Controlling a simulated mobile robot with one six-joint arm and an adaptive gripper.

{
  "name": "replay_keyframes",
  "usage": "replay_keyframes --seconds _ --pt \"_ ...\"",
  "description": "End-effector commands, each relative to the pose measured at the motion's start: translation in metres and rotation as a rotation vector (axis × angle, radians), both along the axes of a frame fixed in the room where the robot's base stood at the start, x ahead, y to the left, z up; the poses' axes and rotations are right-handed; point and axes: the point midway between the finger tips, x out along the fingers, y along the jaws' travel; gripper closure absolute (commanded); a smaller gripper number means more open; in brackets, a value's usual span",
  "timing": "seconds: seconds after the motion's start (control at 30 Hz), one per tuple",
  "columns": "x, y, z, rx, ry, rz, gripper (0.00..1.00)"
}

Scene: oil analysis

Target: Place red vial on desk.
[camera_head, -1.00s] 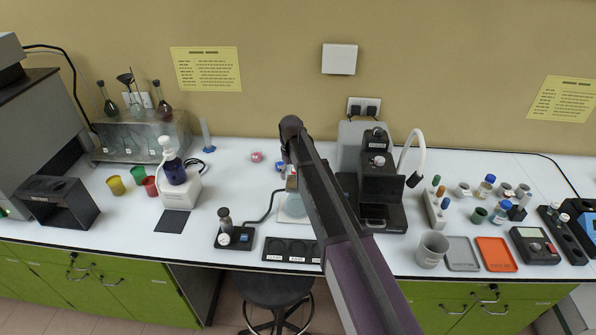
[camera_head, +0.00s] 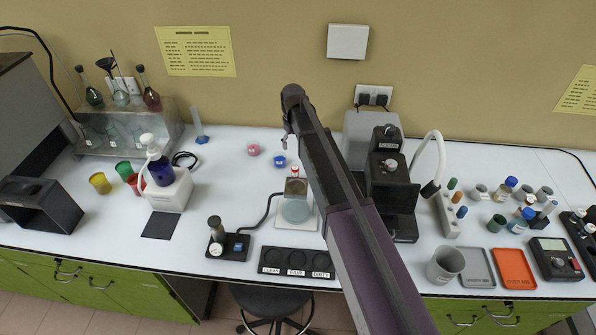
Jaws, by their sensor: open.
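A small red-capped vial (camera_head: 295,170) stands upright around the middle of the desk (camera_head: 223,170), at the back of a device with a round pale plate (camera_head: 296,210). Its lower part is hard to make out. My arm reaches up from the bottom of the picture, just right of the vial. My gripper (camera_head: 286,132) shows only in part at the arm's far end, above and slightly left of the vial in the picture. It is open, and nothing shows between its fingers. The rest of it is hidden behind the arm.
Pink (camera_head: 253,150) and blue (camera_head: 279,161) small items lie left of the vial. A black tray labelled CLEAN, FAIR, DIRTY (camera_head: 297,262) sits at the front edge. A dark instrument (camera_head: 388,190) stands right of my arm.

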Motion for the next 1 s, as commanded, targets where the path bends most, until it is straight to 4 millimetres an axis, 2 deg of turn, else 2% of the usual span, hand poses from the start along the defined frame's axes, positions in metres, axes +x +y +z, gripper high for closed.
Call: replay_keyframes --seconds 0.47,1.0 --pt "0.002 -0.005 -0.002 0.000 0.000 -0.007 0.21" --pt "0.002 -0.006 -0.039 0.000 0.000 -0.008 0.21"
